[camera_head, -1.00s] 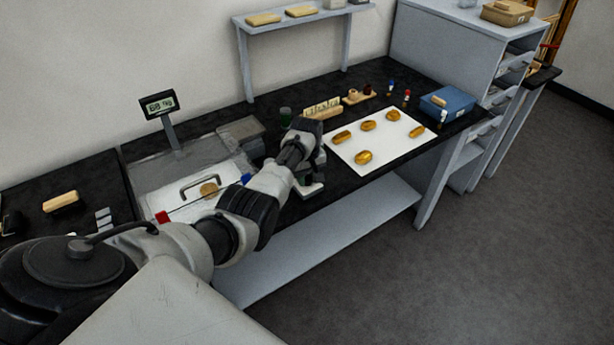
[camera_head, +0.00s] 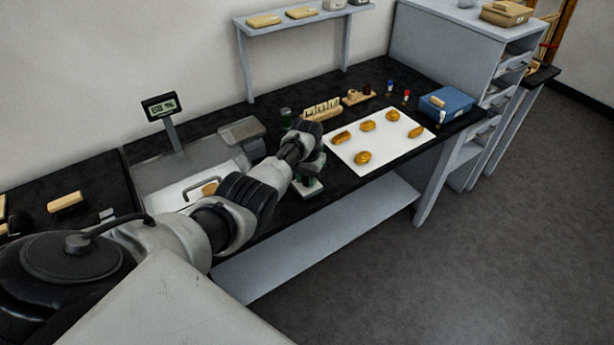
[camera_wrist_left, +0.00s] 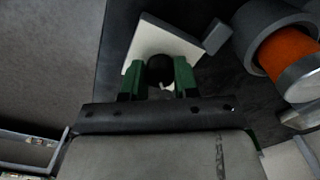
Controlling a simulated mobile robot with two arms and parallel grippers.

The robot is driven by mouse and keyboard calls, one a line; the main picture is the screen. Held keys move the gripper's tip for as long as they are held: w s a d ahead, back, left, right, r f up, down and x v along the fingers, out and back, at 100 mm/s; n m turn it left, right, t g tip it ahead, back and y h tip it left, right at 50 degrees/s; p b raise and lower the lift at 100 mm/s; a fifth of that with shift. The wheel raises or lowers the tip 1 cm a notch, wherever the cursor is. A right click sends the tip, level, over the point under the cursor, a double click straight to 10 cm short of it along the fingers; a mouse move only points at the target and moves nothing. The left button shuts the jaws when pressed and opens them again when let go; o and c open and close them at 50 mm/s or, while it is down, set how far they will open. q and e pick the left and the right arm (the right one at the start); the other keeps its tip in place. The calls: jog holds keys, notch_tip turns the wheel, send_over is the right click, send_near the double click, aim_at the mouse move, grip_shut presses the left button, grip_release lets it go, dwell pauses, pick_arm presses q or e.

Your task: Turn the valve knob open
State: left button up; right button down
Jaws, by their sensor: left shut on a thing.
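The valve knob (camera_wrist_left: 160,70) shows in the left wrist view as a dark rounded piece in front of a white square block (camera_wrist_left: 150,40). My left gripper (camera_wrist_left: 159,80) has its two green fingers on either side of the knob and is shut on it. In the head view my left gripper (camera_head: 309,181) is low at the front of the black bench, left of the white sheet. The arm and hand hide the knob there. How far the knob is turned cannot be told. My right gripper is not in view.
A white sheet (camera_head: 383,155) with several gold pieces lies right of the gripper. A small rack (camera_head: 322,110), a dark green jar (camera_head: 286,115) and a scale display (camera_head: 160,106) stand behind. An orange cylinder (camera_wrist_left: 288,54) in a grey ring is close by in the wrist view.

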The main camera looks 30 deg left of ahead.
aim_at(307, 178)
pick_arm(q)
jog(key=m, duration=0.4)
jog(key=shift+m, duration=2.2)
jog(key=o, duration=0.9)
jog(key=shift+r, duration=0.1)
jog(key=shift+r, duration=0.25)
notch_tip(307, 178, up, 10)
jog(key=shift+r, duration=0.1)
